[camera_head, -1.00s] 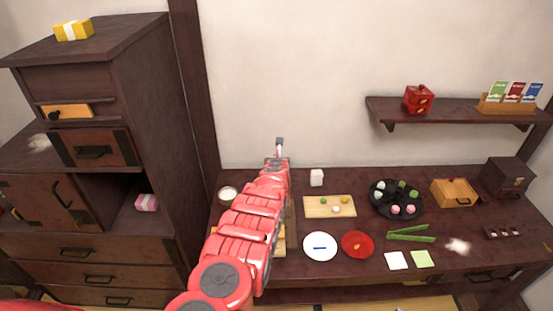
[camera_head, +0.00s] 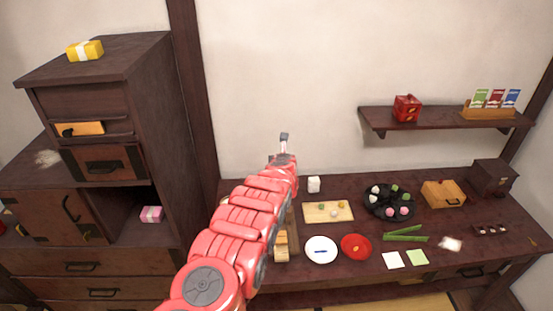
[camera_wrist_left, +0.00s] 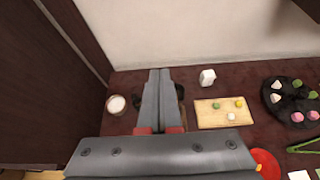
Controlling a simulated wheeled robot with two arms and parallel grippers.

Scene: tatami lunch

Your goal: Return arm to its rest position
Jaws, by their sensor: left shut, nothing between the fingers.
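My left gripper (camera_head: 284,137) is raised in front of the wall, above the left part of the dark wooden table (camera_head: 350,268). Its red arm comes up from the bottom of the head view. In the left wrist view the two grey fingers (camera_wrist_left: 158,85) lie together, shut and empty. They appear over the table between a small bowl of white stuff (camera_wrist_left: 116,104) and a white cube (camera_wrist_left: 208,76), apart from both. The arm hides part of the table's left end in the head view. My right gripper is not in view.
A wooden board (camera_head: 311,215) with small sweets, a black round tray (camera_head: 378,210), a white plate (camera_head: 312,256) and a red plate (camera_head: 366,248) stand on the table. A dark cabinet (camera_head: 170,120) rises at the left. A wall shelf (camera_head: 440,119) is at the right.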

